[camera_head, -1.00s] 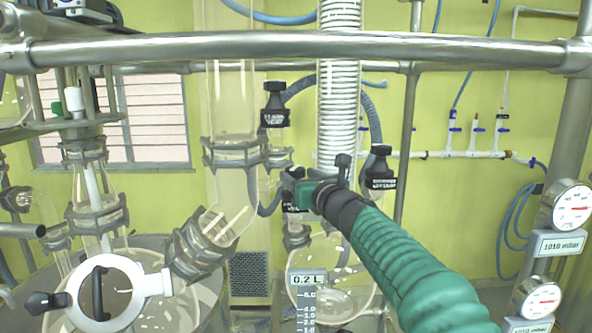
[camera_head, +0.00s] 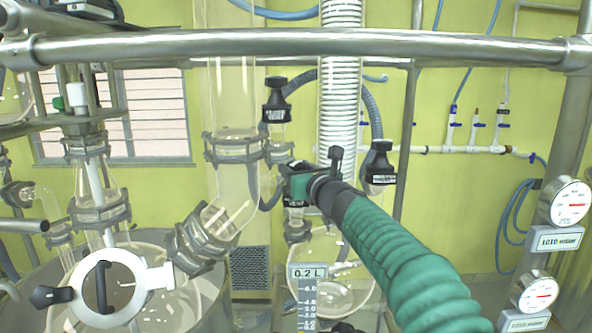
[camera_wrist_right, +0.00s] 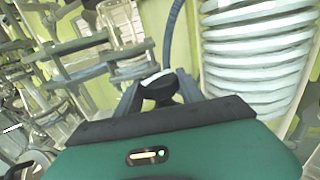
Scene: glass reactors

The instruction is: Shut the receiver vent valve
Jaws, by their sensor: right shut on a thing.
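My right gripper (camera_head: 290,182) reaches in from the lower right in the head view, above the round glass receiver flask (camera_head: 330,265). It is shut on a black valve knob (camera_wrist_right: 158,88), which shows with a pale top between the fingers in the right wrist view. In the head view the gripper mostly hides this knob, and its label cannot be read. Two other black labelled valve knobs stand apart from the gripper, one (camera_head: 276,97) above it and one (camera_head: 379,162) to its right. My left gripper is not in view.
A steel rail (camera_head: 300,46) crosses above the arm. A white coiled condenser (camera_head: 338,110) stands close behind the gripper. A glass column (camera_head: 232,110) is to its left. Pressure gauges (camera_head: 570,203) stand at the far right. A 0.2 L scale (camera_head: 307,272) is below.

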